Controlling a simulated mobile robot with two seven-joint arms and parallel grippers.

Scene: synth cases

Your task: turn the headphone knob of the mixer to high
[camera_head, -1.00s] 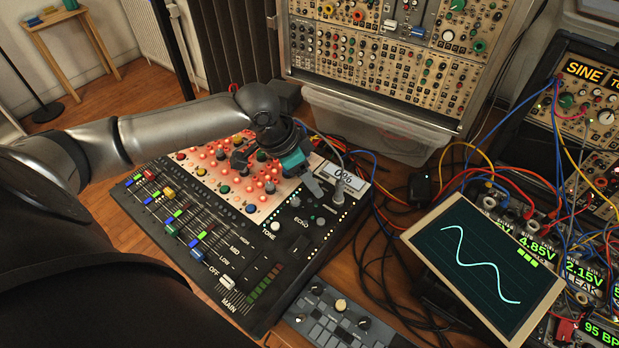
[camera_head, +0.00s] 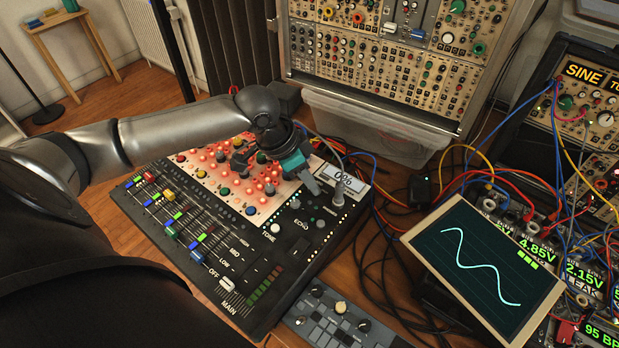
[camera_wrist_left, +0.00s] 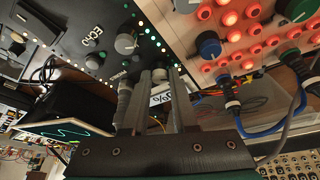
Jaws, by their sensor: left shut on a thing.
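The mixer (camera_head: 268,278) is a dark console on the wooden table with sliders, lit buttons and a small readout (camera_head: 343,179); its digits are too small to read surely. My left gripper (camera_head: 311,184) reaches over the mixer's upper right part, beside the readout. In the left wrist view its two fingers (camera_wrist_left: 158,86) are closed at the panel, on what appears to be the headphone knob, mostly hidden between the tips. A grey upright cylinder (camera_wrist_left: 124,104) stands close beside the fingers. A larger grey knob (camera_wrist_left: 126,44) near the ECHO lettering is apart from them. My right gripper is not in view.
A tilted screen with a sine wave (camera_head: 485,262) stands right of the mixer, with loose cables between. A small grey control unit (camera_head: 332,318) lies in front. A clear plastic bin (camera_head: 370,130) and a modular rack (camera_head: 390,70) stand behind.

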